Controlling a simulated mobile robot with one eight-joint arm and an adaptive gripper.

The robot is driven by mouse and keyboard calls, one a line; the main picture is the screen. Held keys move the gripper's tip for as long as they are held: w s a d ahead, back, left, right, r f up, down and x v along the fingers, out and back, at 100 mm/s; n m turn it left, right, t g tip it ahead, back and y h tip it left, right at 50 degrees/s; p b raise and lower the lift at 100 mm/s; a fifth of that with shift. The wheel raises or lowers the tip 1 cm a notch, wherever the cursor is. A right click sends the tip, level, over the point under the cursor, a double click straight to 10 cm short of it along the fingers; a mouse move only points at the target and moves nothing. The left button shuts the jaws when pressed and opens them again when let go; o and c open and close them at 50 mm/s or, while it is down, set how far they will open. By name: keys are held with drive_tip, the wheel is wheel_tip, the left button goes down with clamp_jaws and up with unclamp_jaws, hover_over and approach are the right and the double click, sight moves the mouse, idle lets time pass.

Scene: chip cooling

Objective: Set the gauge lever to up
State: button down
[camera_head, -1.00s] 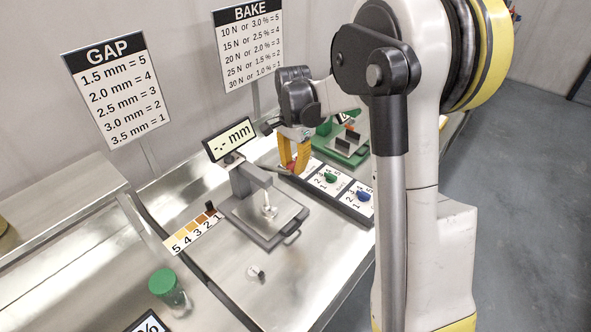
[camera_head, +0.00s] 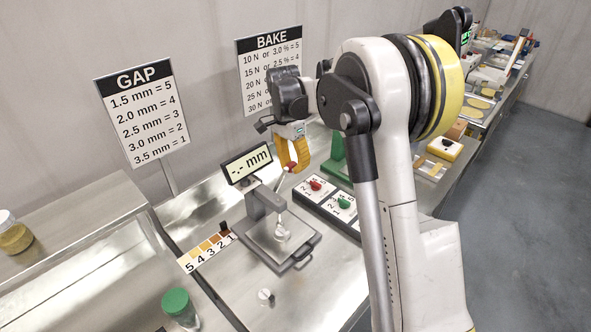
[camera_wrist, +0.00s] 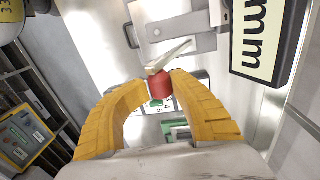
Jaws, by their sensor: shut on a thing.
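The thickness gauge has a grey base plate (camera_head: 268,248), an arm (camera_head: 262,202) and a display (camera_head: 246,163) reading "-.- mm". Its lever (camera_wrist: 170,57) is a pale metal bar ending in a red knob (camera_wrist: 159,87). My yellow-fingered gripper (camera_wrist: 161,82) is shut on the red knob, with a fingertip on each side.
A dial panel (camera_head: 330,203) with red and green knobs lies right of the gauge. A numbered colour strip (camera_head: 206,251) lies left. A green-lidded jar (camera_head: 178,305) and a small white-grey piece (camera_head: 265,297) stand in front. A green device (camera_head: 335,160) is behind.

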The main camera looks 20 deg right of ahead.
idle(0.5)
drive_tip(key=c, duration=1.2)
unclamp_jaws()
drive_tip(key=shift+a, duration=0.1)
drive_tip(key=shift+o, duration=0.2)
drive_tip(key=shift+r, duration=0.1)
wheel_tip(320, 180, up, 12)
drive_tip(key=w, duration=0.1)
drive_tip(key=shift+w+a, duration=0.2)
drive_tip(key=shift+a, duration=0.1)
